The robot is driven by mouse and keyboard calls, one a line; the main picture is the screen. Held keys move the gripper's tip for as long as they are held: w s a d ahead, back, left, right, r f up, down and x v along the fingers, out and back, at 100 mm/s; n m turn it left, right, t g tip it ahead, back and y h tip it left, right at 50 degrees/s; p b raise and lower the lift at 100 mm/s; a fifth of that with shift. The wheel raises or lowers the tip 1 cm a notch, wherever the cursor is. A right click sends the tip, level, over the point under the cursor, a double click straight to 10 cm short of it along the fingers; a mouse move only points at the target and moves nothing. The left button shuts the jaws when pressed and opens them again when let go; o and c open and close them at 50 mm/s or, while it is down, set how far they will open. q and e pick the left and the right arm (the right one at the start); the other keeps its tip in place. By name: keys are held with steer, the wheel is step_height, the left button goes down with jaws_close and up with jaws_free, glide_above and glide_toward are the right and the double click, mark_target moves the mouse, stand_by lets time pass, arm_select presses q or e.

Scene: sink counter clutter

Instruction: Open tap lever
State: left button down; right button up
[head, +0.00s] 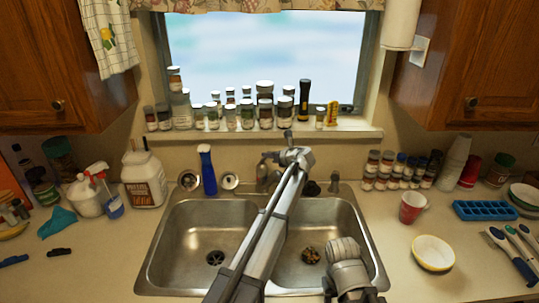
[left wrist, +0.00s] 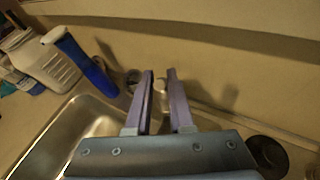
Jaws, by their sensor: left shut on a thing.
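The metal tap (head: 262,173) stands behind the double sink (head: 180,225), largely hidden by my left arm. My left gripper (head: 276,158) is at the top of the tap, and its detail is small in the head view. In the left wrist view the two purple-grey fingers (left wrist: 160,72) are close together, with a pale piece of the tap lever (left wrist: 160,87) between them. The gripper is shut on the lever. My right gripper is not in view; only a part of my right arm shows over the right basin.
A dark round item (head: 312,188) is close on the right. Jars line the windowsill (head: 345,131). A red cup (head: 412,207) and bowl (head: 433,253) are on the right counter.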

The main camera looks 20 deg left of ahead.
arm_select(q)
steer(key=a+r+g+h+p, duration=0.1)
steer(key=p, duration=0.2)
steer(key=w+a+g+h+p, duration=0.1)
steer(key=p, duration=0.2)
steer(key=shift+w+r+h, duration=0.25)
steer(key=shift+r+h, duration=0.05)
steer(key=shift+r, duration=0.1)
steer(key=shift+w+a+f+h+p, duration=0.15)
steer(key=shift+a+h+p, duration=0.1)
steer(key=shift+h+p, duration=0.25)
steer(key=c, duration=0.8)
jaws_free()
